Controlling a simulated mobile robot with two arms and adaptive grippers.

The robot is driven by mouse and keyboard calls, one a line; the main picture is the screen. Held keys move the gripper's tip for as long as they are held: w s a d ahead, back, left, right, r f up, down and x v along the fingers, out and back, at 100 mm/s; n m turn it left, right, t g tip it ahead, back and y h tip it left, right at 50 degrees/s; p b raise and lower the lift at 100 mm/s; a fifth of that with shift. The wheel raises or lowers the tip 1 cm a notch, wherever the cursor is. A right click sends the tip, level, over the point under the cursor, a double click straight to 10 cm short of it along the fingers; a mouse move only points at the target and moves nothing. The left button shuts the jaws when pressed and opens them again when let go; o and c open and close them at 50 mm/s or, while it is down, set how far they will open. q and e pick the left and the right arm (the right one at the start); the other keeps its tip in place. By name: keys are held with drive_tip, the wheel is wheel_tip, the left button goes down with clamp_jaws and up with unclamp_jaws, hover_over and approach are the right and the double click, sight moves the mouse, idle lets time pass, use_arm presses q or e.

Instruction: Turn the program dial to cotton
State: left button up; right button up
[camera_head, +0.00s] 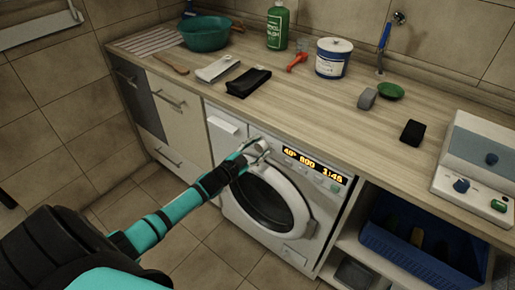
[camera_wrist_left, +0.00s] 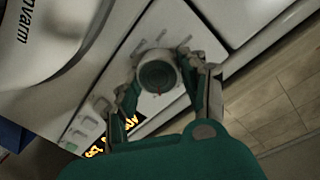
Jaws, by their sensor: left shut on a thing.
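The washing machine (camera_head: 316,226) is white and stands under the counter, its round door (camera_head: 266,203) closed. Its orange display (camera_head: 311,165) reads 40°, 800 and 1:45. The program dial (camera_wrist_left: 158,77) is a round knob with a dark green face; in the wrist view it sits between my left fingers. My left gripper (camera_head: 258,149) is at the control panel, left of the display, and is shut on the dial. The program marks around the dial are too small to read. My right gripper is in neither view.
The wooden counter (camera_head: 300,95) above the panel holds a green basin (camera_head: 205,34), a green bottle (camera_head: 277,27), a white tub (camera_head: 333,58), cloths and sponges. A blue crate (camera_head: 400,258) is on the shelf at right. The floor in front is clear.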

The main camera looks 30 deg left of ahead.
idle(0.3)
use_arm(q)
drive_tip(key=o, duration=1.2)
drive_tip(key=s, duration=0.4)
drive_tip(key=s+a, duration=0.1)
drive_tip(key=s, duration=0.7)
drive_tip(key=shift+a+r, duration=0.25)
drive_tip(key=shift+r, duration=0.05)
